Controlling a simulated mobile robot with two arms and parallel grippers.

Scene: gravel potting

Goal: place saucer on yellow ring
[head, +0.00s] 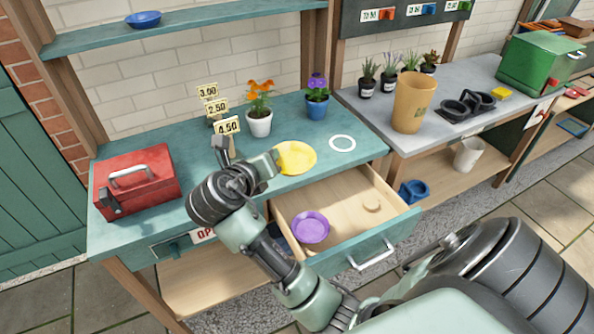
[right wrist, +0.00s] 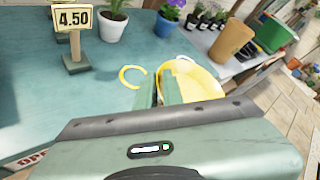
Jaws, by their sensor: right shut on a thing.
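A yellow saucer (head: 297,157) is held by its rim in my right gripper (head: 272,160), above the teal bench top. The saucer also shows in the right wrist view (right wrist: 205,85), at the fingers of my right gripper (right wrist: 160,92). The yellow ring (right wrist: 132,77) lies flat on the bench, left of the saucer in the right wrist view. In the head view I cannot make out the ring; the saucer or gripper appears to hide it. My left gripper is not in view.
A white ring (head: 342,143) marks the bench to the right. Orange-flowered (head: 259,122) and purple-flowered (head: 317,105) pots stand behind, with price signs (head: 226,125) to their left. A red toolbox (head: 137,180) stands left. The open drawer (head: 345,225) holds a purple saucer (head: 311,228).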

